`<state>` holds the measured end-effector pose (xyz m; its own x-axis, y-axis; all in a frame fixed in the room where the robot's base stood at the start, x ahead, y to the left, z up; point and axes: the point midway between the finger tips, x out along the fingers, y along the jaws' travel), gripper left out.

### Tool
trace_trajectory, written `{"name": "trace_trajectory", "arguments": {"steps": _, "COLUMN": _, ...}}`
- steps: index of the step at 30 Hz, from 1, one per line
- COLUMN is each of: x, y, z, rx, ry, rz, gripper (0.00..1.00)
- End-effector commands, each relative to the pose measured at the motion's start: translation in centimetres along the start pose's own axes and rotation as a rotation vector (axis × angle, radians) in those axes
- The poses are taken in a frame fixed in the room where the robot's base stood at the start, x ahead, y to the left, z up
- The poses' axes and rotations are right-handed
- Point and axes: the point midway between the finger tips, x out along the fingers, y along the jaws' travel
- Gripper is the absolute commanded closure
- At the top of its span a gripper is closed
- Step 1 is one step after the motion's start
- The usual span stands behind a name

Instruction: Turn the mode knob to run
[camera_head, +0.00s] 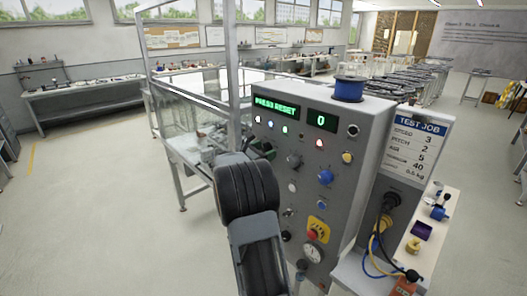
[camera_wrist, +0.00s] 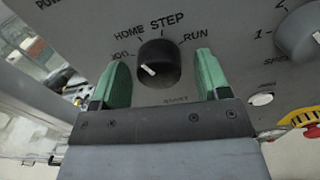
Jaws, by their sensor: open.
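The mode knob (camera_wrist: 158,62) is a dark round knob on the grey panel in the wrist view. The labels HOME, STEP and RUN arc above it, and a partly covered label, seemingly JOG, is at its left. Its white pointer mark slants to the upper left, toward that left label and away from RUN. My gripper (camera_wrist: 161,66) is open, with one green finger on each side of the knob and a gap visible on both sides. In the head view my arm covers the panel's left part, and the knob cannot be made out.
The grey control panel (camera_head: 343,121) also carries a grey speed knob (camera_head: 293,160), a blue knob (camera_head: 325,177) and a red stop button on a yellow plate (camera_head: 318,227). A blue spool (camera_head: 348,90) sits on top. A framed enclosure (camera_head: 188,100) stands left. Open floor lies further left.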

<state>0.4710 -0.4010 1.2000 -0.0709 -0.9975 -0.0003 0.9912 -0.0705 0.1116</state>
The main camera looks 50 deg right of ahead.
Motion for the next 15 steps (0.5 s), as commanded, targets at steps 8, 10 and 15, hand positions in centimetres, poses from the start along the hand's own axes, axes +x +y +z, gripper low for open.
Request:
{"name": "trace_trajectory", "arguments": {"steps": 8, "x": -0.02, "y": -0.01, "z": 0.02, "rx": 0.000, "ry": 0.000, "rz": 0.000, "gripper": 0.50}}
{"name": "trace_trajectory", "arguments": {"steps": 10, "x": -0.02, "y": -0.01, "z": 0.02, "rx": 0.000, "ry": 0.000, "rz": 0.000, "gripper": 0.57}}
{"name": "trace_trajectory", "arguments": {"steps": 15, "x": -0.02, "y": -0.01, "z": 0.03, "rx": 0.000, "ry": 0.000, "rz": 0.000, "gripper": 0.73}}
